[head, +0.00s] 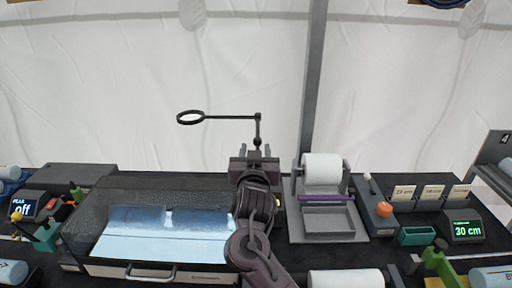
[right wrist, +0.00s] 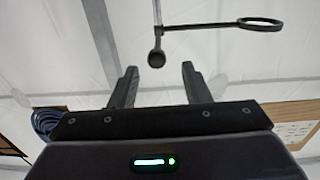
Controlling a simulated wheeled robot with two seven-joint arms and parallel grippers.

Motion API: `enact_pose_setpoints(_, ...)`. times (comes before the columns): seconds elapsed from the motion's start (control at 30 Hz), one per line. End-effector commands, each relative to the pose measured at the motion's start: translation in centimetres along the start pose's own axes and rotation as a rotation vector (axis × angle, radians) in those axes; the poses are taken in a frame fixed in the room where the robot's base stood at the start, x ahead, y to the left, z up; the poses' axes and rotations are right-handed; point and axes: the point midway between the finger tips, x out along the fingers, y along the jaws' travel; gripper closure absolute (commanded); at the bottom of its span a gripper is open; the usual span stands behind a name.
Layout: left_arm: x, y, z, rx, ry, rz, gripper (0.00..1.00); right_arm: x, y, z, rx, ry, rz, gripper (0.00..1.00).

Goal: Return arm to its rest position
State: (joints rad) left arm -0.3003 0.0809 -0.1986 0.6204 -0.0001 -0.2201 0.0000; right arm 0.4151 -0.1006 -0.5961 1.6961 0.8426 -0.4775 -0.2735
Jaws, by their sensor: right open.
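My right gripper (head: 258,150) is at the middle of the head view, pointing up and away from me above the dark bench. Its two dark fingers stand apart with nothing between them in the right wrist view (right wrist: 158,82). A black ring on a thin rod (head: 228,117) shows just beyond the gripper, its short stem ending in a small ball near the fingertips. In the right wrist view the ball (right wrist: 156,58) appears past the open fingertips. I cannot tell what supports the rod. My left gripper is out of view.
A clear-lidded bin (head: 150,225) with light blue contents stands left of my right arm. A grey paper-roll holder (head: 328,222) stands right of it. A display reading 30 cm (head: 465,230) is further right. A grey pole (head: 313,80) rises behind, before white tent cloth.

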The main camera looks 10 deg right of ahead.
Motion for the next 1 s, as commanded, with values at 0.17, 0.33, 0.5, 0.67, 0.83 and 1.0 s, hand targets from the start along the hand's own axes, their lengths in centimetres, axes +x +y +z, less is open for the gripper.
enact_pose_setpoints(0.17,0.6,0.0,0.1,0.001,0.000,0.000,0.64,-2.1,-0.1,0.1,0.001,0.001,-0.001,0.57)
enact_pose_setpoints(0.33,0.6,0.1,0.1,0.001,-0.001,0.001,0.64,-2.5,0.0,0.0,0.000,0.000,0.001,0.57)
enact_pose_setpoints(0.5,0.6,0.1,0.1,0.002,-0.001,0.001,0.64,-2.5,0.0,-0.1,0.000,0.001,0.000,0.57)
enact_pose_setpoints(0.67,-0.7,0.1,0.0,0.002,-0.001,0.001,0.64,-2.5,0.0,-1.4,0.000,0.001,0.000,0.57)
enact_pose_setpoints(0.83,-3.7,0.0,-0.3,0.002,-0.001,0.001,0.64,-2.5,0.0,-4.4,0.000,0.001,0.000,0.57)
enact_pose_setpoints(1.0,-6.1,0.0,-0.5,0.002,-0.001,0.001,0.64,-2.5,0.0,-6.8,0.000,0.001,0.000,0.57)
